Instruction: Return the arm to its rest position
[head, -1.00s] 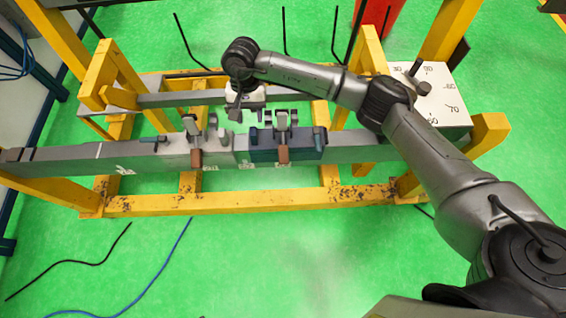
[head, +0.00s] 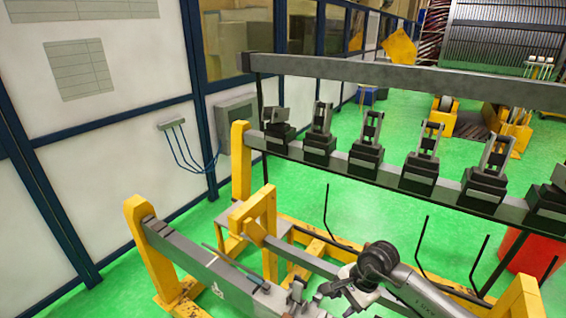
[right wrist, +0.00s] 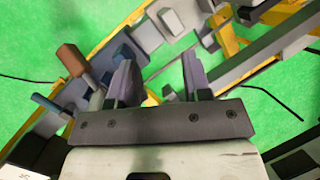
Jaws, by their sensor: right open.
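My right arm comes in from the lower right of the head view, with its dark wrist joint (head: 380,262) bent downward. My right gripper (head: 345,292) is low in that view, over the grey bars of the yellow frame. In the right wrist view the two fingers of the right gripper (right wrist: 158,78) stand apart with nothing between them. Clamp parts with a brown handle (right wrist: 72,60) and a blue handle (right wrist: 50,106) lie beyond the fingers, to the left. My left gripper is in neither view.
The yellow frame (head: 157,250) with grey bars stands below the gripper. Behind it, a rail (head: 320,168) carries several dark clamp blocks, with a long grey beam (head: 400,80) above. A white panelled wall (head: 90,140) is at left. Green floor (head: 110,290) shows around the frame.

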